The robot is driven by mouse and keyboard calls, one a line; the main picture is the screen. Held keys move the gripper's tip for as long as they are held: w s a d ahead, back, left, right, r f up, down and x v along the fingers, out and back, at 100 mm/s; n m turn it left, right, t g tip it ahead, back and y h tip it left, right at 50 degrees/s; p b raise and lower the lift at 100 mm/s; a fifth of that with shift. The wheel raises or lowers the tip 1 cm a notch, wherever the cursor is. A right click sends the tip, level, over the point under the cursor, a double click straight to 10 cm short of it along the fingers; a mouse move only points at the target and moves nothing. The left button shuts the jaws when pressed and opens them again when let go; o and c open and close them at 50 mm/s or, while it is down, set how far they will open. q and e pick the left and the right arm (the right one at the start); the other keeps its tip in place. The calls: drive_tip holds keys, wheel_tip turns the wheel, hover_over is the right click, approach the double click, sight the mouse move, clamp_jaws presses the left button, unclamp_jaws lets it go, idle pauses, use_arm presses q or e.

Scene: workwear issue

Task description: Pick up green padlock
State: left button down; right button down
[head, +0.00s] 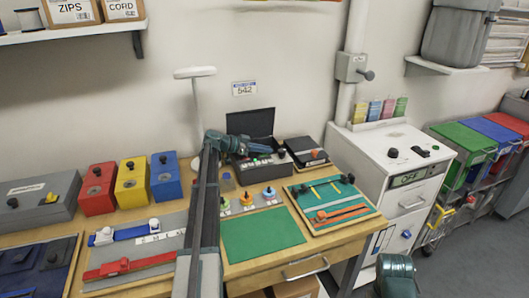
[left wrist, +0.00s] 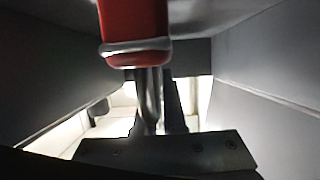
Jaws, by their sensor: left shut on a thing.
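My left gripper (head: 262,149) is over the open black case (head: 264,122) at the back of the workbench, its arm rising from the bottom middle. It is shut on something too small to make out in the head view. In the left wrist view, a red thing with a silver band (left wrist: 135,25) shows close up at the top, above dark metal parts. I cannot single out a green padlock. Small pieces on coloured bases, one greenish (head: 226,208), stand on a grey strip in front of the case.
A green mat (head: 262,236) lies bare at the front. A teal tray of tools (head: 330,217) is to its right. Red (head: 97,201), yellow (head: 132,196) and blue (head: 165,190) boxes stand to the left. A white cabinet (head: 390,140) adjoins the bench.

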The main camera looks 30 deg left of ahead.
use_arm(q)
wheel_tip(320, 180, up, 10)
drive_tip(key=p, duration=0.9)
drive_tip(key=shift+p, duration=0.35)
